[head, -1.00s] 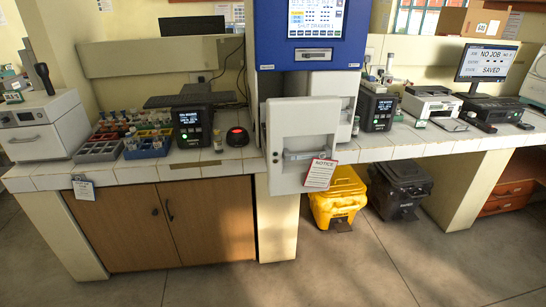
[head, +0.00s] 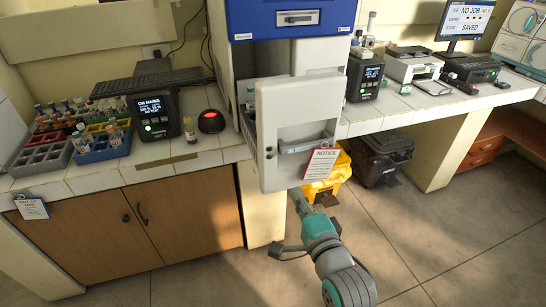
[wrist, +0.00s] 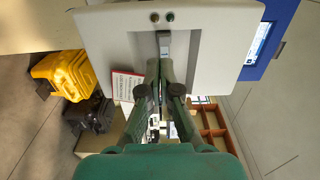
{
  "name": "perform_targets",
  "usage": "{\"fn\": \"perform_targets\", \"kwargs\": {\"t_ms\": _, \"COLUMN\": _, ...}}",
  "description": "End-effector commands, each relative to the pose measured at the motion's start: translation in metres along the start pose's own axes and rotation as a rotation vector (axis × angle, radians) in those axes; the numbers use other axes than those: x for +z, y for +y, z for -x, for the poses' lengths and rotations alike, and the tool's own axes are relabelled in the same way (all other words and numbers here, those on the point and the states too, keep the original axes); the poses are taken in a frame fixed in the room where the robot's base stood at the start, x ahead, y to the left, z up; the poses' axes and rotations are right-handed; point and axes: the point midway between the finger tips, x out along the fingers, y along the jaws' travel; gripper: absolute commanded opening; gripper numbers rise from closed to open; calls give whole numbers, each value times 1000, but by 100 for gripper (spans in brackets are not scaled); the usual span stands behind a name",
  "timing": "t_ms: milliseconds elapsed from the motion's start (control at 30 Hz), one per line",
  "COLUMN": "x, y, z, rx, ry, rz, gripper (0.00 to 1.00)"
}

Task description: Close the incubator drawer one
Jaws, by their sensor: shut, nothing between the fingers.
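The incubator (head: 290,17) has a blue upper housing and a pale body. Its drawer (head: 285,110) is pulled out, with a thick white front standing clear of the body and a sliver of its contents showing at the left edge. The front has a recessed grey handle and a hanging NOTICE card (head: 321,163). In the wrist view the white drawer front (wrist: 110,35) fills the upper middle. My gripper (wrist: 163,65) is shut and empty, pointing at the handle recess; I cannot tell whether it touches. In the head view my gripper (head: 298,195) shows just below the drawer's lower edge.
A yellow bin (head: 327,180) and a dark bin (head: 382,160) stand under the counter, behind and right of the drawer. The floor in front is open.

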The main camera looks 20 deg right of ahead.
Motion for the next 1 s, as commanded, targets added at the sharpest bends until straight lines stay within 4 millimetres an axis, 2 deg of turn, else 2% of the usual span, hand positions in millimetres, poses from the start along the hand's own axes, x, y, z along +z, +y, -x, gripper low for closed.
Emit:
{"fn": "perform_targets", "kwargs": {"t_ms": 267, "x": 0, "y": -2, "z": -26, "rx": -3, "ry": 0, "rz": -4, "gripper": 0}}
{"fn": "perform_targets", "kwargs": {"t_ms": 700, "x": 0, "y": -2, "z": -103, "rx": -2, "ry": 0, "rz": -3, "gripper": 0}}
{"fn": "perform_targets", "kwargs": {"t_ms": 1000, "x": 0, "y": -2, "z": -136, "rx": -2, "ry": 0, "rz": -3, "gripper": 0}}
